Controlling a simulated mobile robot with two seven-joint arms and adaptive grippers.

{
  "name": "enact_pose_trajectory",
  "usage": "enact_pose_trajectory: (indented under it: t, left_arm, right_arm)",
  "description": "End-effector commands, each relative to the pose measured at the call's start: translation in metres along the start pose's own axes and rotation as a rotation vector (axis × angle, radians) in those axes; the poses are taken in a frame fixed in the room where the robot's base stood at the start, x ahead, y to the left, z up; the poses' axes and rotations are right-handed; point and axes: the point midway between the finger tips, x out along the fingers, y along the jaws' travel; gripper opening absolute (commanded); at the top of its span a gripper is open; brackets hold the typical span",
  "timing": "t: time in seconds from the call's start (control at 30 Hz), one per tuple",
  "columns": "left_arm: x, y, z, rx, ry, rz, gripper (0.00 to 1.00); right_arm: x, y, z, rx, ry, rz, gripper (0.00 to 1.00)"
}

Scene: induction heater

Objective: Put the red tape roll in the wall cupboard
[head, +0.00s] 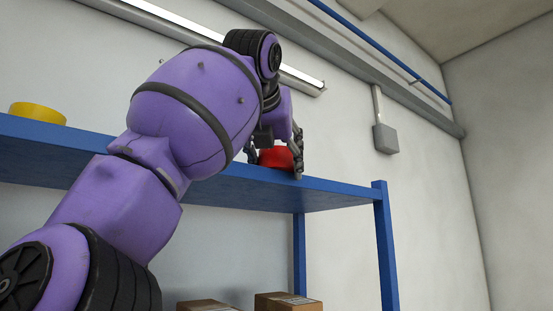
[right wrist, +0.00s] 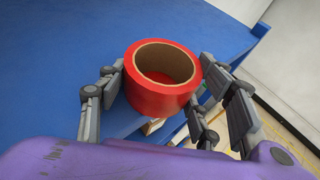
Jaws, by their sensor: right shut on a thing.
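The red tape roll (head: 276,157) is at the top of a blue shelf, between the fingers of my right gripper (head: 275,165). In the right wrist view the red tape roll (right wrist: 160,97) shows its brown core, with the fingers of my right gripper (right wrist: 160,110) on both sides of it. The gripper is shut on the roll. Whether the roll rests on the shelf or is just above it I cannot tell. No wall cupboard shows in these views. My left gripper is not in view.
The blue shelf (head: 340,190) runs across the head view, with a blue post (head: 386,245) at its right end. A yellow roll (head: 38,112) lies on it at the left. Cardboard boxes (head: 288,302) stand lower down. A grey box (head: 386,139) hangs on the wall.

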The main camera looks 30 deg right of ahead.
Motion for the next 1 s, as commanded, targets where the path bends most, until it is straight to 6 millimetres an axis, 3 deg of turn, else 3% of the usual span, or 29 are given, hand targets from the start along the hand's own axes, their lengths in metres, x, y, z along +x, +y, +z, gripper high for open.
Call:
enact_pose_trajectory:
  t: [0.27, 0.3, 0.4, 0.77, 1.0]
  left_arm:
    - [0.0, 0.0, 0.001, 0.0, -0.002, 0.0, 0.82]
    - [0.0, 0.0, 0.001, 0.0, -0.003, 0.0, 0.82]
    - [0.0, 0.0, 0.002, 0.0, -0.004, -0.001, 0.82]
    - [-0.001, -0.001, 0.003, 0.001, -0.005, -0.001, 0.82]
    - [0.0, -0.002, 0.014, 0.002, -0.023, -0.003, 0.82]
  right_arm:
    - [0.001, 0.0, -0.002, 0.001, -0.001, -0.001, 0.31]
    - [0.001, -0.001, -0.002, 0.001, 0.0, -0.001, 0.65]
    - [0.001, 0.0, -0.002, 0.0, 0.0, -0.001, 0.78]
    - [0.002, 0.0, -0.004, 0.001, 0.001, 0.0, 0.79]
    - [-0.031, 0.001, -0.004, -0.002, -0.001, 0.0, 0.79]
